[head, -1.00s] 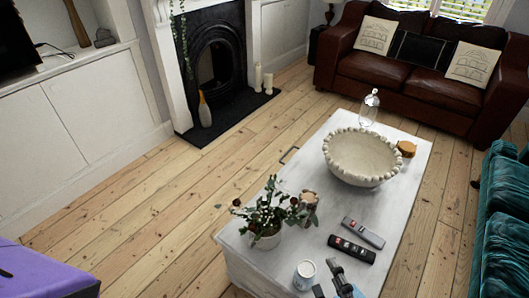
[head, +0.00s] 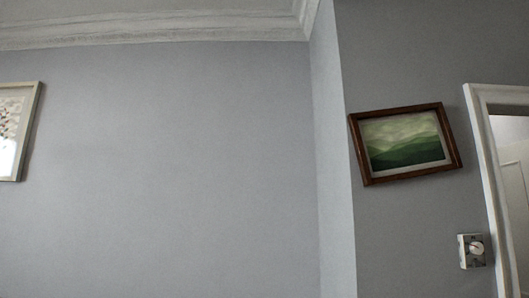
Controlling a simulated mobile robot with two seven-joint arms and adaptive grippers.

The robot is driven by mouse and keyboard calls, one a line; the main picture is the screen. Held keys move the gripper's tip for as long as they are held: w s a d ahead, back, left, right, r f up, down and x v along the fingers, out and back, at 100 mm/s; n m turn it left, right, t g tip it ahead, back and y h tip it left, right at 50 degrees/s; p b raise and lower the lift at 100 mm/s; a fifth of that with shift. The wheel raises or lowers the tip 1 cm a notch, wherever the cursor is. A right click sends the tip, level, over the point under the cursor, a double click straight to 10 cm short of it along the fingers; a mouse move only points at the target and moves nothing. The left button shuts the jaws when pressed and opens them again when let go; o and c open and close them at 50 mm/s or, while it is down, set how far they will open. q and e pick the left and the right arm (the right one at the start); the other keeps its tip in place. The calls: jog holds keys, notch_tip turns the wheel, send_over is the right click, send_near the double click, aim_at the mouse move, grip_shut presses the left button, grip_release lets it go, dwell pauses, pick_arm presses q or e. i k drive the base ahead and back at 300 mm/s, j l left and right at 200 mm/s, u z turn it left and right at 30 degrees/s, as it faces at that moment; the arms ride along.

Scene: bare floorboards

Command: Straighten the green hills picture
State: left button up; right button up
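The green hills picture (head: 405,142) hangs on the grey wall at the right of the head view, in a dark brown wooden frame. It is tilted, with its right end higher than its left relative to the view. The view itself looks slightly tilted too, as the door frame leans. Neither of my grippers shows in the head view now.
A white door frame (head: 487,170) stands right of the picture, with a small wall thermostat or switch (head: 472,251) below. A wall corner lies left of the picture. Another pale-framed picture (head: 18,130) is cut off at the left edge. No floor shows.

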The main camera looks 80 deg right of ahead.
aim_at(391, 144)
jog(key=z, duration=0.45)
jog(key=l+z, duration=0.1)
jog(key=z, duration=1.25)
jog(key=l+z, duration=0.1)
jog(key=z, duration=0.85)
jog(key=i+z, duration=0.1)
jog(key=z, duration=0.8)
